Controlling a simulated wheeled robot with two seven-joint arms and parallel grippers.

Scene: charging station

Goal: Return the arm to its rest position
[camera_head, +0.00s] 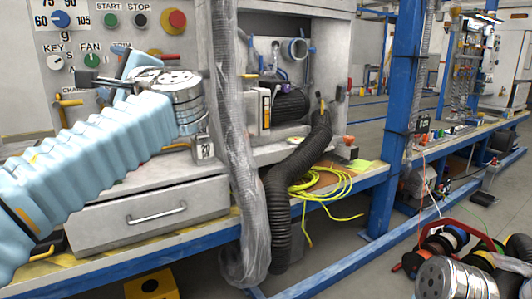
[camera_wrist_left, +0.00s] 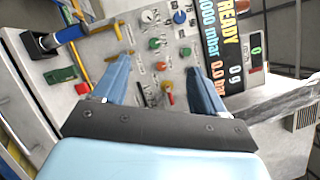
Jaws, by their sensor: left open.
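My left arm comes in from the left in a light blue ribbed sleeve and ends in a metallic wrist. My left gripper (camera_head: 112,72) is in front of the control panel (camera_head: 110,22), which has knobs and buttons. In the left wrist view the left gripper (camera_wrist_left: 158,82) shows two blue fingers spread wide apart, with nothing between them. The panel (camera_wrist_left: 150,55) lies beyond the fingertips. I cannot tell its exact distance. My right gripper does not show in either view.
A drawer (camera_head: 150,211) is below the arm. A plastic-wrapped hose (camera_head: 228,130) and a black corrugated hose (camera_head: 283,190) hang right of the arm. A yellow cable (camera_head: 322,184) lies on the bench. A blue post (camera_head: 398,120) stands farther right, and cable reels (camera_head: 448,240) lie lower right.

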